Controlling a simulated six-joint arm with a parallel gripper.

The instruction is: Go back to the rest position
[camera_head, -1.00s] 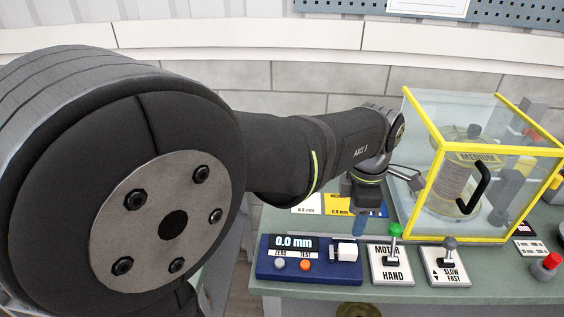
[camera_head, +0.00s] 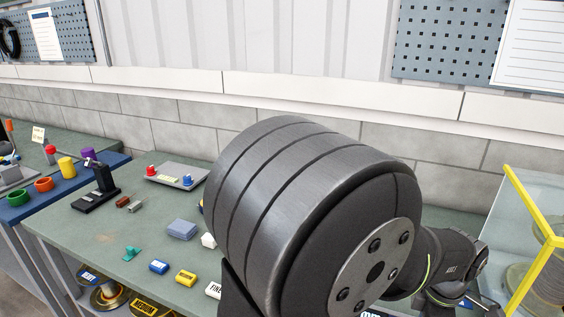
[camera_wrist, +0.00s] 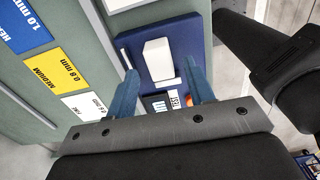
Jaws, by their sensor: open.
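My gripper (camera_wrist: 160,82) shows in the wrist view with its two blue fingers apart and nothing held between them. It hangs over a blue gauge box (camera_wrist: 183,60) with a white block (camera_wrist: 157,60) on it; I cannot tell the height. Part of the gauge's display is visible between the fingers. In the head view my arm fills the centre right, and the fingers are not visible there.
The yellow-framed clear enclosure (camera_head: 530,225) stands close to the right of my arm. A yellow medium card (camera_wrist: 55,67) lies beside the gauge. A grey-blue block (camera_head: 182,229), a black stand (camera_head: 97,190) and a grey tray (camera_head: 178,172) occupy the bench at left.

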